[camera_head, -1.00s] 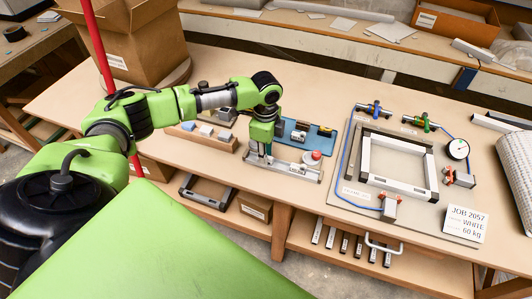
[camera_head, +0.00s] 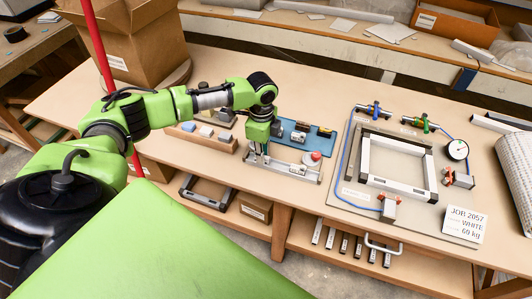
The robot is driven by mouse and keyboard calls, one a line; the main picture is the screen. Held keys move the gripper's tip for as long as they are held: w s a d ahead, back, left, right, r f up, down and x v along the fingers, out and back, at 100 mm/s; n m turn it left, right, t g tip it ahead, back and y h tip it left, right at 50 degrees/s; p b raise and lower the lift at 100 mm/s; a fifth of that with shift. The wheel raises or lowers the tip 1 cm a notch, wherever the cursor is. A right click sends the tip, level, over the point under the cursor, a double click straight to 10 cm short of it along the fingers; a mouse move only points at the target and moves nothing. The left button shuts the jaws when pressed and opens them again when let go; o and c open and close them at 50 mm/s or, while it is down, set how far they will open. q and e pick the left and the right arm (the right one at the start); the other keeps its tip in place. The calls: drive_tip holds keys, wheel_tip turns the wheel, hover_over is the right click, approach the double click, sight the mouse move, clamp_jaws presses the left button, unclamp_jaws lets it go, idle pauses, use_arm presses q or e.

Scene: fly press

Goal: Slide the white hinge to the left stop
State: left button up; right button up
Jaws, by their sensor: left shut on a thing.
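My left gripper (camera_head: 258,157) points down over the left end of a grey metal rail fixture (camera_head: 298,173) near the front edge of the bench. It is shut on a small piece, the white hinge, which is mostly hidden by the fingers. A red-topped round knob (camera_head: 314,157) stands at the right end of the fixture. My right gripper is not in view.
A blue mat (camera_head: 324,140) with small parts lies right behind the fixture, and a wooden block tray (camera_head: 212,142) is to its left. A white-and-black frame (camera_head: 397,185) with hoses, valves and a gauge (camera_head: 457,149) lies on a board to the right. A card (camera_head: 466,224) reads "JOB 2057 WHITE 60 kg".

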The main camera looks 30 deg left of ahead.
use_arm(q)
drive_tip(key=shift+s+a, duration=0.15)
drive_tip(key=shift+a, duration=0.5)
drive_tip(key=shift+s+a+r+p, duration=0.1)
drive_tip(key=shift+s+a+p, duration=0.05)
drive_tip(key=shift+a+p, duration=0.45)
drive_tip(key=o, duration=0.9)
drive_tip(key=shift+d, duration=0.1)
drive_tip(key=shift+c, duration=1.3)
wheel_tip(320, 180, up, 7)
drive_tip(key=p, duration=0.7)
drive_tip(key=shift+p, duration=0.4)
